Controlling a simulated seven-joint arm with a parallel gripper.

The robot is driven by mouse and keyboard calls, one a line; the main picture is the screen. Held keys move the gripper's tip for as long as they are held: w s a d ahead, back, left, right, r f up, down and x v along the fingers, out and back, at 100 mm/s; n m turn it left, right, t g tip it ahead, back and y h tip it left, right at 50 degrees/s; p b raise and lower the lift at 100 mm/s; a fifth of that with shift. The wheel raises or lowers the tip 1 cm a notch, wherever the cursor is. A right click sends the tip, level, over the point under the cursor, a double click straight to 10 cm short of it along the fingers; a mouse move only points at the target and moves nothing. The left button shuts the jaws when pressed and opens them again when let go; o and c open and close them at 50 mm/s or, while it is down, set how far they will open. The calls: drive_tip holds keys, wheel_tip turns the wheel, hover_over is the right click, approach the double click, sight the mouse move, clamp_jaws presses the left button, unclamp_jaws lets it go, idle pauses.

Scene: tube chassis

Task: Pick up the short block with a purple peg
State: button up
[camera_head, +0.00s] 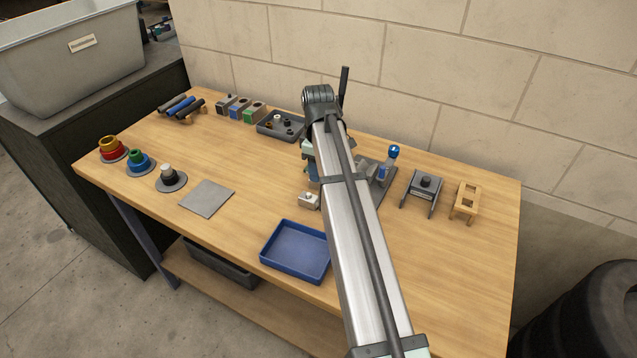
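I cannot make out a purple peg anywhere on the table.
A blue tray (274,268) lies at the front edge. Round stacked parts (112,150) stand at the left, near a flat grey plate (208,199). A dark tray (267,131) holds small parts at the back. A grey stand (423,192) and wooden stand (465,203) are at the right.

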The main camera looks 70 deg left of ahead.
drive_tip(key=shift+f, duration=1.55)
drive_tip(key=shift+c, duration=0.4)
drive_tip(key=c, duration=0.6)
drive_tip(key=shift+r, duration=0.1)
